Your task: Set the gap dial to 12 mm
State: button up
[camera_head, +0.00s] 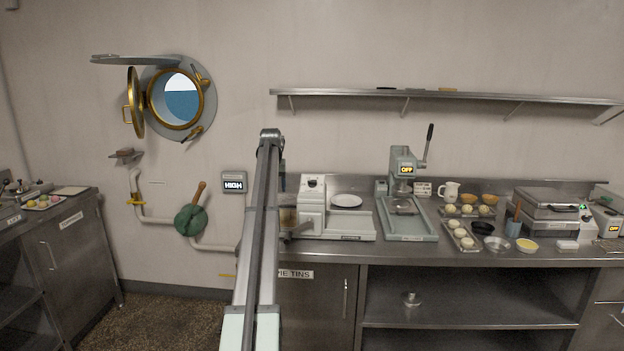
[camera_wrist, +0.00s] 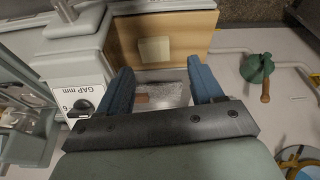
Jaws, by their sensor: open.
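The gap dial (camera_wrist: 81,107) is a small black knob on a white panel marked "GAP mm" (camera_wrist: 78,87) on the pale machine, at left in the wrist view. A "6" is legible beside the knob; its pointer and the other marks are too small to read. In the head view the machine (camera_head: 312,212) stands on the counter just right of my arm, with a dark dial (camera_head: 312,183) on its upper front. My gripper (camera_wrist: 160,78) has its two blue fingers apart, with nothing held between them. The dial lies outside the fingers, left of the left one.
A tan panel (camera_wrist: 165,38) with a pale square lies beyond my fingers. A green valve (camera_head: 190,219) and pipes are on the wall at left.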

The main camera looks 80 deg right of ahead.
jog(key=m, duration=0.1)
send_near(312, 181)
jog(key=v, duration=0.5)
jog(key=shift+m+g+h, duration=0.3)
jog(key=shift+h, duration=0.1)
jog(key=x, duration=1.3)
jog(key=shift+w+f, duration=0.25)
jog(key=shift+w, duration=0.15)
jog(key=c, duration=1.1)
